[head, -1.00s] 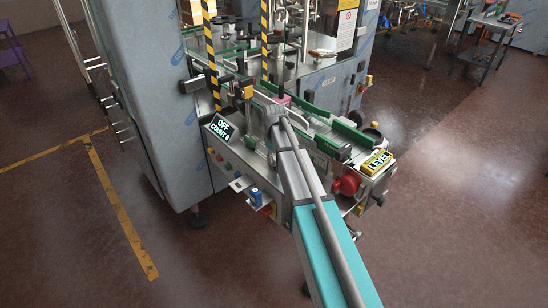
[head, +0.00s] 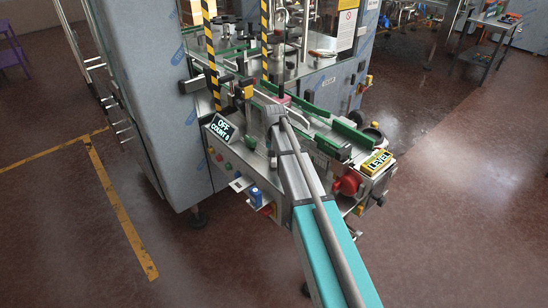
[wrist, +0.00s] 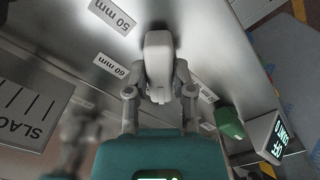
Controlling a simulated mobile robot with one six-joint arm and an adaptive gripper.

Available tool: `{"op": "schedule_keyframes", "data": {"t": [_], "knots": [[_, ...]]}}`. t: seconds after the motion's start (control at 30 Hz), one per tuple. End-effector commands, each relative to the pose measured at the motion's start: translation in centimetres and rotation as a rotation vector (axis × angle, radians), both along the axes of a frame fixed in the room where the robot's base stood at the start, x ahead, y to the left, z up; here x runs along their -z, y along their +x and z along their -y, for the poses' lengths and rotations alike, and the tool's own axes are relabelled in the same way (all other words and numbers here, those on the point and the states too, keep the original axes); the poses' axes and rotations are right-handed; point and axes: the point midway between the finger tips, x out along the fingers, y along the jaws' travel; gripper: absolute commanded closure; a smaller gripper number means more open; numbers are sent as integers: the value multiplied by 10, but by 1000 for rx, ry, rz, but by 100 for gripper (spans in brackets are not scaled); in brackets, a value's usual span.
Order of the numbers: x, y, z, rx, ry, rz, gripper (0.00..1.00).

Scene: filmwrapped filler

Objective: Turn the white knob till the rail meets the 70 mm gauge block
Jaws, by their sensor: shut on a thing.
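In the wrist view the pale, whitish knob (wrist: 158,55) stands between the two fingers of my gripper (wrist: 159,92), which is shut on it. The knob is hidden behind my wrist in the head view. A green-faced guide rail (head: 350,134) runs along the machine top to the right of my wrist. A pink block (head: 283,99) sits just beyond my wrist, partly hidden; I cannot tell whether it is the gauge block or whether the rail touches it. Plates reading 50 mm (wrist: 113,15) and 60 mm (wrist: 110,66) lie beside the knob.
A display (head: 221,128) reads OFF and COUNT 0. A yellow LEVEL sign (head: 378,162) and a red round part (head: 347,184) are at the machine's right end. Striped posts (head: 211,55) stand behind. A SLACK scale plate (wrist: 27,103) is left in the wrist view.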

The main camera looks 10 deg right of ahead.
Motion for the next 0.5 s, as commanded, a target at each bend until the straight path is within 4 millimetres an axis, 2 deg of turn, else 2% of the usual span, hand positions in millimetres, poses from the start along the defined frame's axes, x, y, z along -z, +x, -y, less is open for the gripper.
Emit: {"op": "schedule_keyframes", "data": {"t": [0.23,0.5], "knots": [[0,0,0,165,-1,0,100],[0,0,0,244,0,0,100]]}}
